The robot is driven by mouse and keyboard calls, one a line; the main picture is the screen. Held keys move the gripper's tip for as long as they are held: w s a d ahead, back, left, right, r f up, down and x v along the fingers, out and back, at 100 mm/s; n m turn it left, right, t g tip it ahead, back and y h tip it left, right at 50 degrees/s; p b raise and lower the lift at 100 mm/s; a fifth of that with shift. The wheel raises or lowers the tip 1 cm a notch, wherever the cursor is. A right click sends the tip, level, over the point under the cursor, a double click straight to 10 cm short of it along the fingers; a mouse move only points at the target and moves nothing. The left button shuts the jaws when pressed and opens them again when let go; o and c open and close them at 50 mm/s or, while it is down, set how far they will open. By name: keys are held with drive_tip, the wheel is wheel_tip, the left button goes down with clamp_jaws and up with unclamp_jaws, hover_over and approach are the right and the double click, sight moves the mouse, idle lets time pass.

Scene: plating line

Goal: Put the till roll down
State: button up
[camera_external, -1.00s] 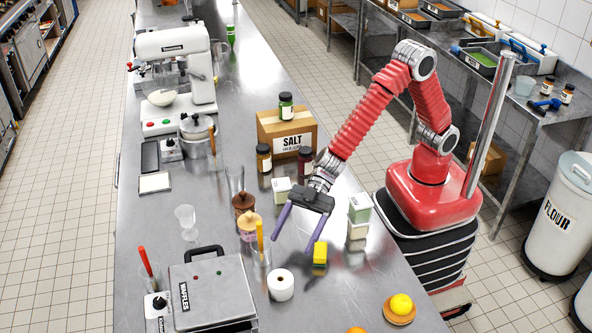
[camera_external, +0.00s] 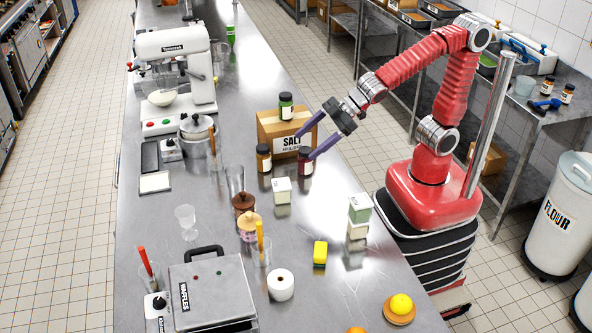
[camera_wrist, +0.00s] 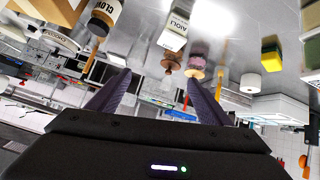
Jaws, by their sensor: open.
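The till roll (camera_external: 281,287), a white roll with a dark core hole, stands upright on the steel counter (camera_external: 330,290), right of the waffle iron. In the wrist view a white roll that looks like it (camera_wrist: 250,84) is at the right, near the yellow sponge. My gripper (camera_external: 305,146) is open and empty, raised in front of the salt box and well beyond the roll, with nothing between its purple fingers. In the wrist view both fingers (camera_wrist: 158,78) are spread apart.
The salt box (camera_external: 272,137) with a jar on top and a dark red jar (camera_external: 305,163) are close to my fingers. The waffle iron (camera_external: 212,290) is left of the roll, the yellow sponge (camera_external: 320,253) to its right.

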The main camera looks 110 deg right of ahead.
drive_tip(key=s+d+f+m+g, duration=0.1)
drive_tip(key=s+g, duration=0.1)
drive_tip(key=s, duration=1)
drive_tip(key=s+d+f+m+g, duration=0.1)
drive_tip(key=s+d+f+g, duration=0.1)
drive_tip(key=s, duration=0.9)
drive_tip(key=shift+s+d+g, duration=0.3)
drive_tip(key=shift+s, duration=0.05)
